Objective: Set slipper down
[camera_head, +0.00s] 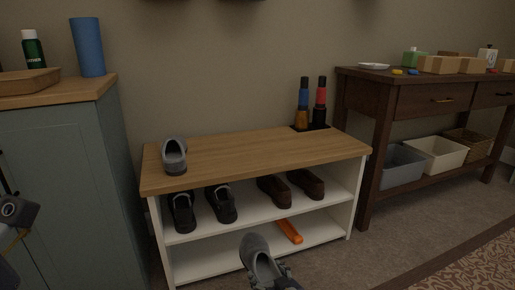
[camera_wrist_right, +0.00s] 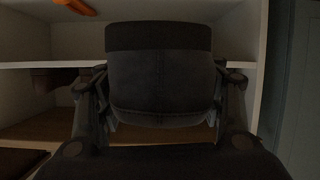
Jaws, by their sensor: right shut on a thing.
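A grey slipper (camera_head: 261,262) is at the bottom middle of the head view, in front of the low bench. My right gripper (camera_head: 272,281) is shut on it, and the right wrist view shows the slipper's dark end (camera_wrist_right: 160,75) between the two fingers (camera_wrist_right: 162,92). The slipper is in the air, toe tilted up. A matching grey slipper (camera_head: 174,156) sits on the left end of the wooden bench top (camera_head: 265,152). A dark part of my left arm shows at the left edge of the head view; its fingers are not clear.
The bench's upper shelf holds a black shoe pair (camera_head: 221,204) and a brown shoe pair (camera_head: 275,190). An orange object (camera_head: 289,230) lies on the lower shelf. A cabinet (camera_head: 70,180) and a dark table (camera_head: 380,110) flank the bench.

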